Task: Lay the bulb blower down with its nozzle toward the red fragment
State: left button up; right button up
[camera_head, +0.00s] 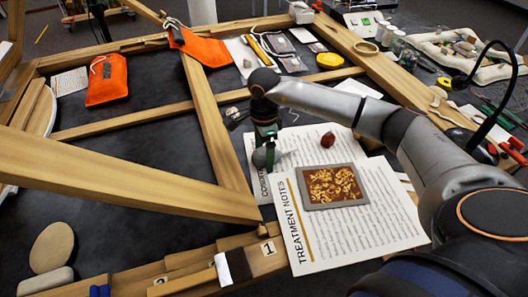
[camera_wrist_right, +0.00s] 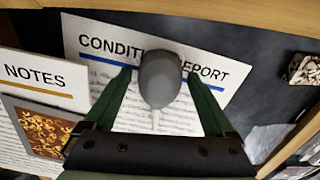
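The bulb blower (camera_head: 259,158) is a grey rubber bulb with a thin pale nozzle, over the Condition Report sheet (camera_head: 308,146). In the right wrist view the bulb (camera_wrist_right: 160,79) lies between my green fingers, with its nozzle pointing back toward the palm. My left gripper is out of view.
The Treatment Notes sheet (camera_head: 356,233) bears a gilt fragment on a grey panel (camera_head: 333,204). Wooden frame bars (camera_head: 212,130) run just left of the blower. An orange pouch (camera_head: 107,80) and several tools lie farther back. The paper around the red fragment is fairly clear.

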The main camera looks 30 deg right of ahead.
notch_tip(320, 180, up, 12)
jog(key=shift+r+b, duration=0.2)
jog(key=shift+b, duration=0.2)
dwell(0.3)
dwell(1.2)
